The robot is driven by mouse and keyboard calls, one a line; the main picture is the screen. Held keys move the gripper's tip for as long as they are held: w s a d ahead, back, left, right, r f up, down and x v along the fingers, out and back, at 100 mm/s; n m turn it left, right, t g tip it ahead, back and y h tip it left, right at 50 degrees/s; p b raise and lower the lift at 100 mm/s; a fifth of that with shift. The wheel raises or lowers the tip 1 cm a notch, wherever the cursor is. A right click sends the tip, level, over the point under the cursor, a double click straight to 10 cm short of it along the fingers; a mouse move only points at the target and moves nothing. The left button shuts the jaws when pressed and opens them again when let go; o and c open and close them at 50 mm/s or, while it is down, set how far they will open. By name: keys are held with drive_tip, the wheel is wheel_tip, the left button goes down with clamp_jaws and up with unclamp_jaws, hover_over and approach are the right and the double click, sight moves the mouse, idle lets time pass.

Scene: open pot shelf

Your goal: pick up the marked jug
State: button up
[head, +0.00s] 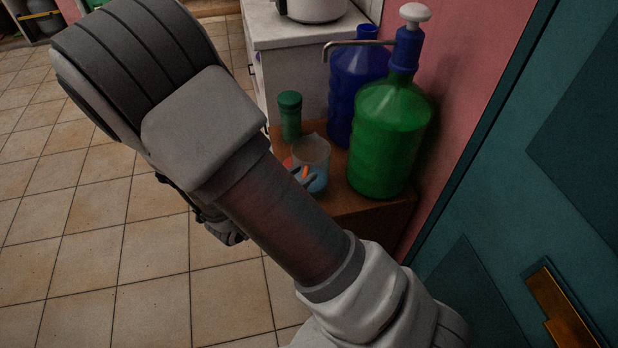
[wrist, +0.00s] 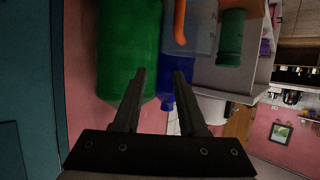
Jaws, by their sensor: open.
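A small pale, see-through jug (head: 313,152) stands on the brown wooden stand in the head view, with bluish colour low down and a bit of orange at its front. My arm passes close in front of it in that view. In the wrist view, turned on its side, the pale jug (wrist: 204,32) is at the top, beside an orange curved part (wrist: 180,22). No other clear mark shows. My gripper (wrist: 159,72) is open and empty, its fingers pointing toward the bottles and jug.
A big green bottle (head: 388,135) with a pump stands right of the jug, a blue bottle (head: 352,85) behind. A green flask (head: 290,117) stands at the jug's back left. A pink wall and teal door (head: 560,150) bound the right. Tiled floor (head: 120,230) lies open at left.

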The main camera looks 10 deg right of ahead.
sight(325, 159)
drive_tip(key=b+x, duration=0.2)
drive_tip(key=x, duration=0.5)
drive_tip(key=shift+w+f, duration=0.1)
drive_tip(key=shift+f, duration=0.1)
drive_tip(key=b+x, duration=0.2)
drive_tip(key=x, duration=0.3)
drive_tip(key=shift+w, duration=0.15)
drive_tip(key=shift+a, duration=0.1)
clamp_jaws()
drive_tip(key=shift+f, duration=0.1)
idle(0.6)
